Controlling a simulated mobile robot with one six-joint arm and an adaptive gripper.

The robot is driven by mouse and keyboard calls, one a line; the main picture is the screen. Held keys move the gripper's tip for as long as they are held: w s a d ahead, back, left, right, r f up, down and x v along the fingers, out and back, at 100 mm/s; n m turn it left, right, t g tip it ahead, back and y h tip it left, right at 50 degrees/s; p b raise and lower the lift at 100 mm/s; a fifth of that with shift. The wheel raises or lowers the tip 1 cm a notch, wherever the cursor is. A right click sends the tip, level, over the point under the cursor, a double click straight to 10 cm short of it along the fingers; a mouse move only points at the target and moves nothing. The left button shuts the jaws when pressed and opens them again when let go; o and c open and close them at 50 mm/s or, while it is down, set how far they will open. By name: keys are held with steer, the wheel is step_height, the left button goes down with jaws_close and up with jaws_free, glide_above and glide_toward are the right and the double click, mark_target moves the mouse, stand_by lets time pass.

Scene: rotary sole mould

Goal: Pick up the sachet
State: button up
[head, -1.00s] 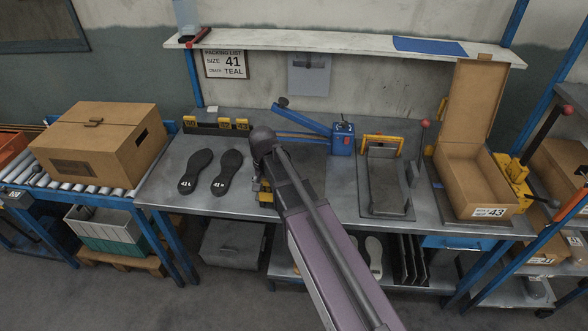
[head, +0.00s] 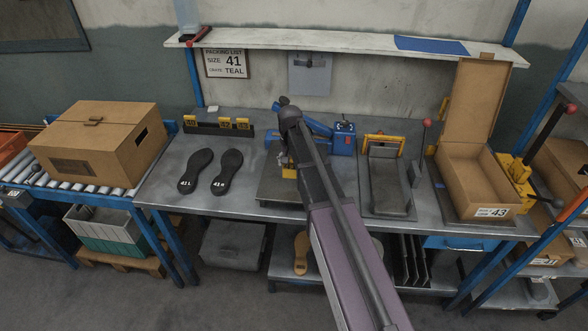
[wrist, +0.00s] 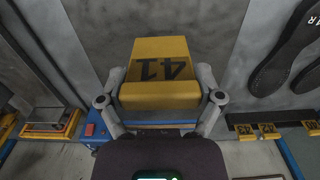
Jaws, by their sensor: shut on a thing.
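In the wrist view my gripper (wrist: 160,95) is shut on a yellow block (wrist: 158,60) marked 41, with a finger on each side of it. In the head view the yellow block (head: 289,173) shows partly below my arm, above the dark plate on the bench; my fingers are mostly hidden there. I cannot tell whether the block touches the plate. A small white item (head: 213,108) lies at the back of the bench, behind the block rack; it may be the sachet, but it is too small to be sure. My gripper is to the right of it and apart.
Black soles (head: 228,172) marked 41 lie left of my arm. A rack (head: 205,126) with yellow blocks stands behind them. A blue lever press (head: 342,138), a grey mould (head: 388,182) and an open carton (head: 470,180) are to the right. Bare bench shows left of the soles.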

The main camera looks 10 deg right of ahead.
steer(key=shift+w+d, duration=0.25)
steer(key=shift+w, duration=0.1)
steer(key=shift+w+d+f+b, duration=0.1)
steer(key=shift+d+f+b, duration=0.05)
steer(key=shift+f+b, duration=1.7)
steer(key=shift+f, duration=0.1)
steer(key=o, duration=0.6)
steer(key=shift+r, duration=0.2)
step_height(320, 180, up, 12)
steer(key=p, duration=1.2)
